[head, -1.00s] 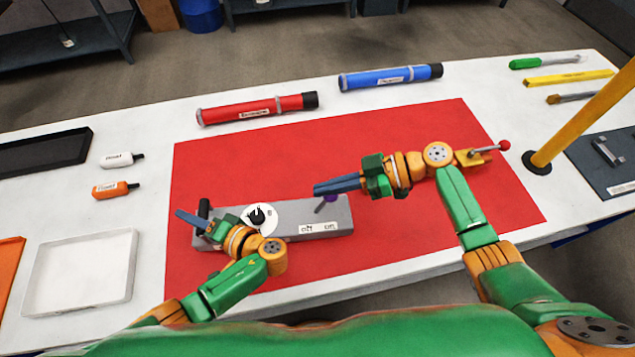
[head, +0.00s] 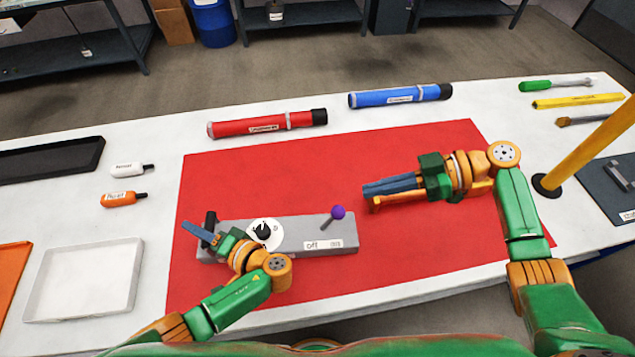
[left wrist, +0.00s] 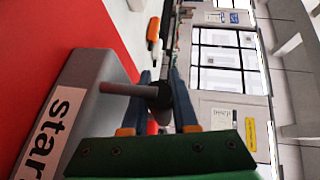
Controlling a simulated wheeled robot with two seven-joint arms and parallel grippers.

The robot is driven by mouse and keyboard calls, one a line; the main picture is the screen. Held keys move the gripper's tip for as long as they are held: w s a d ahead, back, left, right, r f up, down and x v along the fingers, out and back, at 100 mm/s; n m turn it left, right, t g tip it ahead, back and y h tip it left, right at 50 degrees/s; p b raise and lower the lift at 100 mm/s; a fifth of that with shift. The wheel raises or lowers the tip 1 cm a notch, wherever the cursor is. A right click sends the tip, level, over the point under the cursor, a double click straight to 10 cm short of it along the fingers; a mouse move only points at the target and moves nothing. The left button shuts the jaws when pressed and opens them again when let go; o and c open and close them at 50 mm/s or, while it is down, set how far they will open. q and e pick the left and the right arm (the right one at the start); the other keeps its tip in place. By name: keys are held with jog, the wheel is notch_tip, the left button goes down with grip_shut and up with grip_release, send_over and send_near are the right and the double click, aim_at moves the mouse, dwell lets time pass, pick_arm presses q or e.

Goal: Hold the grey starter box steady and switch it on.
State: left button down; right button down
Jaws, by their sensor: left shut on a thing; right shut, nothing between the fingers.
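The grey starter box (head: 292,229) lies on the red mat. It has a white dial with a black knob (head: 264,232) and a lever with a purple ball (head: 338,212), leaning right in the picture. My left gripper (head: 190,231) is shut on the black handle (head: 209,219) at the box's left end; the left wrist view shows the handle (left wrist: 158,95) between the fingers. My right gripper (head: 366,190) is shut and empty, right of the lever and apart from it.
An orange-yellow part (head: 376,206) lies partly hidden behind my right arm. Red (head: 265,125) and blue (head: 400,95) tubes lie behind the mat. A yellow post (head: 585,145) stands right. A white tray (head: 35,312) is left.

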pick_arm(q)
jog(key=c, duration=0.6)
grip_release()
